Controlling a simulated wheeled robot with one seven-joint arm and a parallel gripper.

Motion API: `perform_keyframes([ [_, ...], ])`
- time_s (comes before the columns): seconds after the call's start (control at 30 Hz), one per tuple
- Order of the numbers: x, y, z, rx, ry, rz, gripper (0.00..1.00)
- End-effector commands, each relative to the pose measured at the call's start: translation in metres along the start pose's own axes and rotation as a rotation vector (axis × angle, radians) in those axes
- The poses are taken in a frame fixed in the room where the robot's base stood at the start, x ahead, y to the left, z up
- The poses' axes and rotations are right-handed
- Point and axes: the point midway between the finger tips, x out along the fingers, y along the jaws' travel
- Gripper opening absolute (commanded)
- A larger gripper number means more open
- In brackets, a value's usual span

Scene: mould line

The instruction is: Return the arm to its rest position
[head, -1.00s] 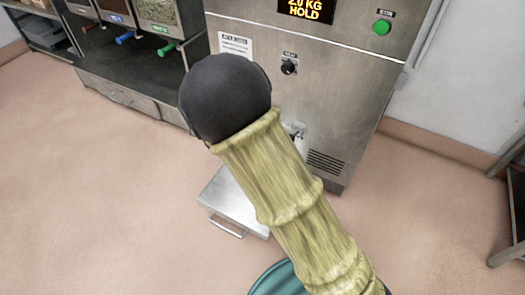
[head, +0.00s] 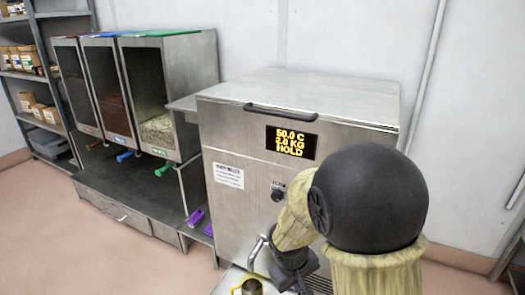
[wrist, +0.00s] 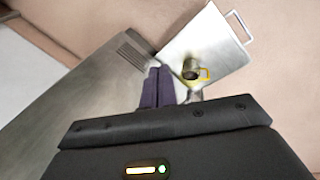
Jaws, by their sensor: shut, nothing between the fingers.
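My arm reaches up on the right of the head view, with its black joint (head: 372,195) and yellow-tan sleeve in front of the machine. The sleeve bends down toward my dark wrist, low in that view, where the fingertips are not clear. In the wrist view my gripper (wrist: 157,88) shows two dark purple fingers lying together, shut and empty. They point along the machine's front, beside the metal tray and apart from the cup.
The steel machine (head: 250,140) displays 50.0 C, 2.0 KG, HOLD. A metal cup with a yellow handle (wrist: 190,68) stands on the tray (wrist: 215,40) below its spout (head: 257,250). Glass-fronted dispensers (head: 150,95) stand left, with purple items (head: 197,217) beside the machine. Open floor lies front left.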

Motion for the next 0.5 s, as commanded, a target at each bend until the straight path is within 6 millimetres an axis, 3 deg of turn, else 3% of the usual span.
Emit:
perform_keyframes([
  [0.03, -0.020, 0.012, 0.013, 0.072, 0.011, -0.029, 0.00],
  [0.1, -0.035, 0.020, 0.029, 0.154, 0.026, -0.064, 0.00],
  [0.5, -0.088, 0.044, 0.085, 0.456, 0.098, -0.149, 0.00],
])
